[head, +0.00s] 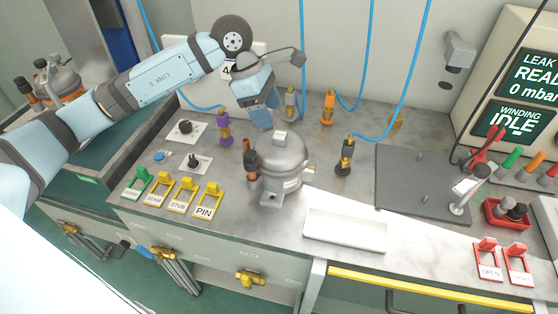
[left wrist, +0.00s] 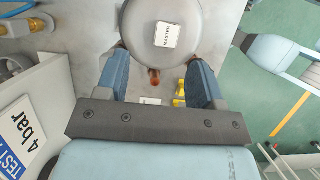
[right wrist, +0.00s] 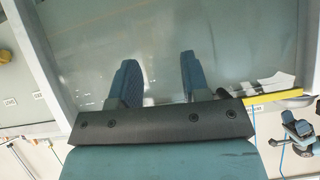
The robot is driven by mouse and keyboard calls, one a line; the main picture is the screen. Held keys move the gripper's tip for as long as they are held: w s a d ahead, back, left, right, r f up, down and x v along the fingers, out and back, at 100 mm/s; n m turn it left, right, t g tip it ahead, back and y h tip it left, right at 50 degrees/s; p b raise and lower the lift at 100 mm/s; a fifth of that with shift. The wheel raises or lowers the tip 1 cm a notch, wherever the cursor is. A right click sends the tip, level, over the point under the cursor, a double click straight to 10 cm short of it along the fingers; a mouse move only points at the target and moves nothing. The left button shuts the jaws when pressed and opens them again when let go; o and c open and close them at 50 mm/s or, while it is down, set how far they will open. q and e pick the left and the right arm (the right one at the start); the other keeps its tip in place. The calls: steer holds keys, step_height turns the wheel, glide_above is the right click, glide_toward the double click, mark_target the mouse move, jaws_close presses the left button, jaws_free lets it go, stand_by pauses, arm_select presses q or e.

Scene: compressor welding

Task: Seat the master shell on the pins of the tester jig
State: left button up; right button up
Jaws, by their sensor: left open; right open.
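The master shell (head: 283,160) is a grey domed compressor shell with copper stubs and feet. It stands upright on the bench, left of the white tray. Its top label reads MASTER in the left wrist view (left wrist: 165,36). My left gripper (head: 263,120) is just above and behind the shell. In the left wrist view its open fingers (left wrist: 159,62) point at the shell's rim, with nothing clamped. The tester jig (head: 408,186) is a dark plate with small upright pins, to the right. My right gripper (right wrist: 158,62) is open and empty over a pale panel.
A white tray (head: 345,230) lies between shell and jig. Coloured couplings with blue hoses stand behind, including a black one (head: 345,155) near the shell. Yellow tagged clips (head: 182,195) are at left. A red bin (head: 506,213) and tester screens (head: 525,75) are at right.

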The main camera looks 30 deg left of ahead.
mark_target(279, 134)
arm_select(q)
steer(key=x, duration=0.4)
steer(key=shift+s+d, duration=0.25)
steer(key=shift+s, duration=0.1)
steer(key=shift+w+d+f, duration=0.1)
steer(key=shift+d+f, duration=0.1)
steer(key=shift+f, duration=0.45)
steer(key=shift+r, duration=0.1)
jaws_close()
